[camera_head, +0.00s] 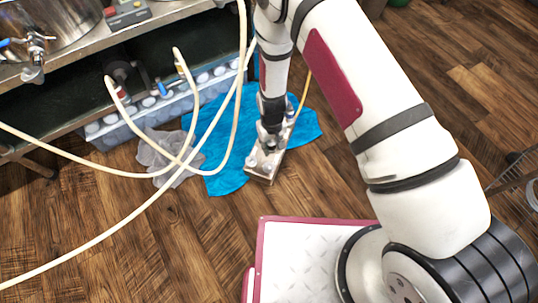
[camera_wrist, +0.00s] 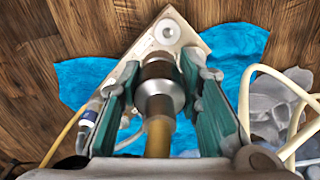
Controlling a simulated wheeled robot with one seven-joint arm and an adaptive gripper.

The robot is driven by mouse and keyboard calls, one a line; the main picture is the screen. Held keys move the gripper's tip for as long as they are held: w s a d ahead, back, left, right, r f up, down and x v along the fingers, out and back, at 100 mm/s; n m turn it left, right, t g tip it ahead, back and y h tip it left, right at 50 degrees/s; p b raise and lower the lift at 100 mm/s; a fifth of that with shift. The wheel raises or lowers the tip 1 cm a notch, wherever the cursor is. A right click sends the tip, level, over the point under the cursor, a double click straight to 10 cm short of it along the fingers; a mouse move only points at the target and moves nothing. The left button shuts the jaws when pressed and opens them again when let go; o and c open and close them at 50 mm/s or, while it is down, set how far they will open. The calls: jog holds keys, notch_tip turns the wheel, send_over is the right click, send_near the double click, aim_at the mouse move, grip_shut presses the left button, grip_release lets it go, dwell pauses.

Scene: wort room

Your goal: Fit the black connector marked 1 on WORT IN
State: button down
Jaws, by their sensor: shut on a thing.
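In the wrist view my gripper (camera_wrist: 158,76) has its green-padded fingers shut on a dark connector with a silver collar (camera_wrist: 160,90). An amber hose (camera_wrist: 158,138) runs from the connector toward the camera. Beyond it is a pale metal block (camera_wrist: 145,42), with a round white port (camera_wrist: 167,31) near its far corner. The connector overlaps the block in the picture; I cannot tell whether it touches a port. No number or WORT IN lettering is legible. In the head view the block (camera_head: 262,166) lies below my gripper (camera_head: 270,140), which hides part of it.
The block lies on a blue cloth (camera_head: 228,178) on the wooden floor. A blue-and-white fitting (camera_wrist: 89,117) with a yellow hose (camera_wrist: 62,138) is at its left. Cream hoses (camera_head: 213,113) loop left over a crumpled grey cloth (camera_head: 165,150) and a bottle crate (camera_head: 125,128) under the bench.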

jog(key=f, duration=0.2)
jog(key=s+a+f, duration=0.1)
jog(key=shift+s+f+b, duration=0.1)
jog(key=shift+f+b, duration=0.05)
jog(key=shift+b, duration=0.2)
jog(key=b, duration=0.3)
send_over(269, 166)
notch_tip(269, 166, down, 5)
jog(key=shift+r, duration=0.1)
jog(key=shift+f, duration=1)
jog(key=shift+f, duration=1.3)
jog(key=c, duration=1.1)
grip_release()
jog(key=shift+r, duration=0.1)
notch_tip(269, 166, up, 12)
jog(key=shift+f, duration=0.1)
